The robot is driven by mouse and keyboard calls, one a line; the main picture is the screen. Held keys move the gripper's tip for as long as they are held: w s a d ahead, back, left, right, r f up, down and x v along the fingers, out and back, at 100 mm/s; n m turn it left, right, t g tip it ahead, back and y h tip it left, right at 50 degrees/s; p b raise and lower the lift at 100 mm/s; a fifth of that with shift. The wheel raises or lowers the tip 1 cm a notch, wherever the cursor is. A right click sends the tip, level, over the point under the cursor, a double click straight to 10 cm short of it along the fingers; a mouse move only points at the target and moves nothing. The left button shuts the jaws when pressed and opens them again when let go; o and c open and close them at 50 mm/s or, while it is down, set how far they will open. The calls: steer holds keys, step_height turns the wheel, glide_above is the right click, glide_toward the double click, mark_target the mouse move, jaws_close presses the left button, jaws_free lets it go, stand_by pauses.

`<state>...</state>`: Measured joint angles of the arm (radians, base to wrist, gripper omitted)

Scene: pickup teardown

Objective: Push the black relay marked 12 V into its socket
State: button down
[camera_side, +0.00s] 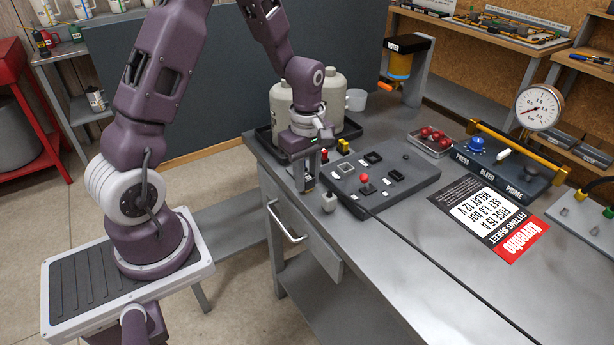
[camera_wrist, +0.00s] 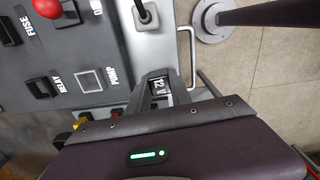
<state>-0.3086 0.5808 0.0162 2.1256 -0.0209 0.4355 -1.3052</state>
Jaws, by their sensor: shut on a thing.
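The black relay (camera_wrist: 159,88), with 12 V in white on its face, is between the fingers of my gripper (camera_wrist: 157,84) in the wrist view. My gripper (camera_side: 304,181) is shut on it. In the side view my gripper is at the near left edge of the grey panel (camera_side: 407,190), and the relay is hard to make out there. In the wrist view the panel is to the left of my gripper, and a black socket (camera_wrist: 40,86) sits beside the RELAY label. The relay is apart from that socket.
A red knob (camera_side: 365,179) stands on the panel. A small grey block (camera_side: 329,203) is close to the right of my gripper. Two beige canisters (camera_side: 335,98) stand behind. A fitting sheet (camera_side: 489,221) lies on the bench, where the front right is mostly clear.

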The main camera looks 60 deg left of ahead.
mark_target(307, 176)
steer(key=shift+r, duration=0.15)
steer(key=shift+r, duration=0.8)
steer(key=shift+r, duration=2)
